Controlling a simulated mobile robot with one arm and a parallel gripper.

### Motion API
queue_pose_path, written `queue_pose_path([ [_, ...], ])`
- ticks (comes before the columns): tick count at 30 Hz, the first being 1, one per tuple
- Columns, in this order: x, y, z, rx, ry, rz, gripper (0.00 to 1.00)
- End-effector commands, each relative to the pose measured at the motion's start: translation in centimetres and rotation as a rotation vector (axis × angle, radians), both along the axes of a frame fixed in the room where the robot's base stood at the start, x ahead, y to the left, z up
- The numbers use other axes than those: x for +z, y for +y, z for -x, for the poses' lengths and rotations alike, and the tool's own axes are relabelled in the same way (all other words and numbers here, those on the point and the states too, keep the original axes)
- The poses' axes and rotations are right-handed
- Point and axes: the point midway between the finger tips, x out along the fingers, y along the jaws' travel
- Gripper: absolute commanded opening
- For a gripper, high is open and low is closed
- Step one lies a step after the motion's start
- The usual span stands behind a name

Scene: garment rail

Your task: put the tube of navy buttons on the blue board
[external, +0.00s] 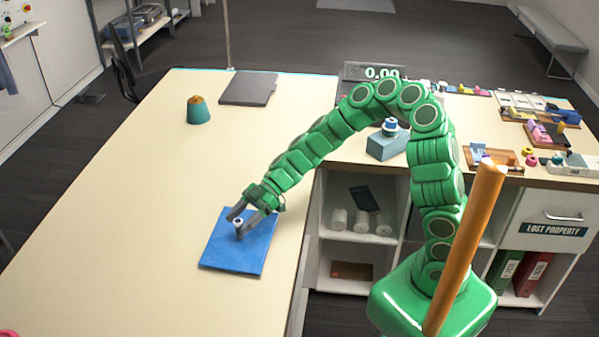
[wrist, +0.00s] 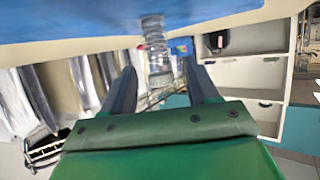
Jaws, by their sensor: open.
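The blue board (external: 238,243) lies flat on the cream table. A small tube with a pale top (external: 239,225) is at the board, near its middle. In the wrist view the tube (wrist: 155,46) looks clear, with its end at the blue board (wrist: 80,22); the colour of its contents is hard to tell. My gripper (external: 241,219) is low over the board with its fingers on either side of the tube. In the wrist view the fingers (wrist: 160,75) are apart, with the tube between them.
A teal cone with a brown top (external: 199,113) and a dark grey board (external: 248,88) lie farther back on the table.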

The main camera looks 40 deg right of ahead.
Motion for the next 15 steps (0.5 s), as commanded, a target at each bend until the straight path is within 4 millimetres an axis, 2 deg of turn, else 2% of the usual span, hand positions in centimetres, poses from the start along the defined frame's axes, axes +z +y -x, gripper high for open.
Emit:
queue_pose_path([
  [15,3.0,-7.0,-1.2,-0.002,-0.003,-0.001,0.59],
])
